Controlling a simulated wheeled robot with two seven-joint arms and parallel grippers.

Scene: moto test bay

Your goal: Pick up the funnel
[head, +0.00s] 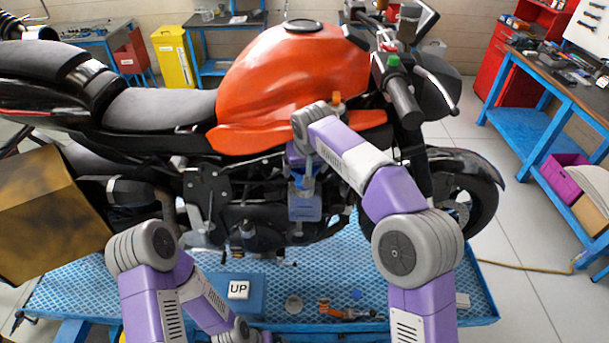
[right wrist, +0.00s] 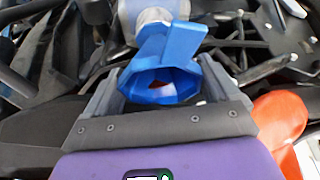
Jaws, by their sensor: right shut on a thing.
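The funnel (right wrist: 160,72) is blue with a faceted, wide mouth, and shows large in the right wrist view. My right gripper (right wrist: 168,80) is shut on it, with one grey finger on each side. A clear piece with a grey collar shows just behind the funnel; I cannot tell whether they touch. In the head view my right gripper (head: 304,191) is in front of the motorcycle's engine, below the orange tank, and a small bit of blue shows there. My left arm is low at the left; its gripper is not visible.
The motorcycle (head: 290,80) stands over a blue lift platform (head: 80,290). A blue box marked UP (head: 257,297), a grey disc (head: 293,304), an orange-and-grey part (head: 340,313) and a blue cap (head: 356,294) lie on the platform. A workbench (head: 560,85) stands at right.

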